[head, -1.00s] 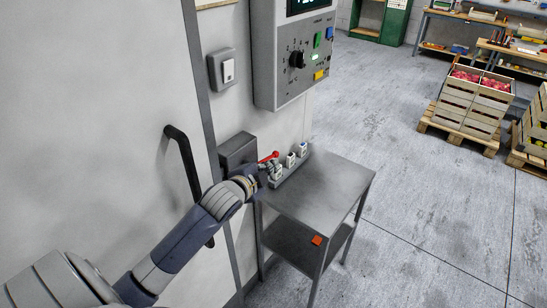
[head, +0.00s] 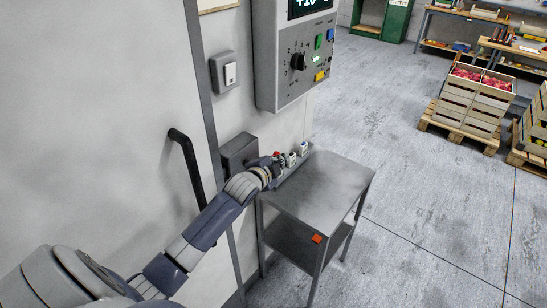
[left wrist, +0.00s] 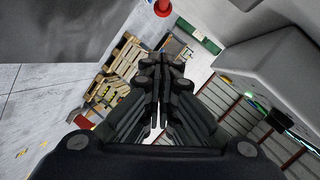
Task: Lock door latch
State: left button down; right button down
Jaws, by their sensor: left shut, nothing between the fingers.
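The grey door (head: 100,110) with its black bar handle (head: 187,165) fills the left of the head view. A dark grey latch box (head: 238,153) is on the wall by the door's frame. A small red latch knob (head: 276,154) shows just past my left gripper (head: 280,164); the rest of its lever is hidden. My left gripper is beside the knob, and I cannot tell whether they touch. In the left wrist view the red knob (left wrist: 162,7) is at the top edge, and the gripper's fingers (left wrist: 161,68) are closed together and empty. My right gripper is out of view.
A metal side table (head: 320,185) stands right of the gripper, with small white switches or sockets (head: 303,148) behind it. A control panel (head: 295,60) and a light switch (head: 225,72) are above. Apple crates (head: 468,105) stand far right; the floor between is clear.

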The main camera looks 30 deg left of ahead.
pick_arm(q)
jog(key=shift+w+a+f+p, duration=0.35)
jog(key=shift+a+f, duration=0.15)
jog(key=shift+a, duration=0.15)
jog(key=shift+w+a+f+p, duration=0.4)
jog(key=shift+a+f, duration=0.1)
jog(key=shift+a, duration=0.1)
jog(key=shift+w+a+f+p, duration=0.35)
jog(key=shift+a+f, duration=0.15)
jog(key=shift+a, duration=0.15)
jog(key=shift+w, duration=0.1)
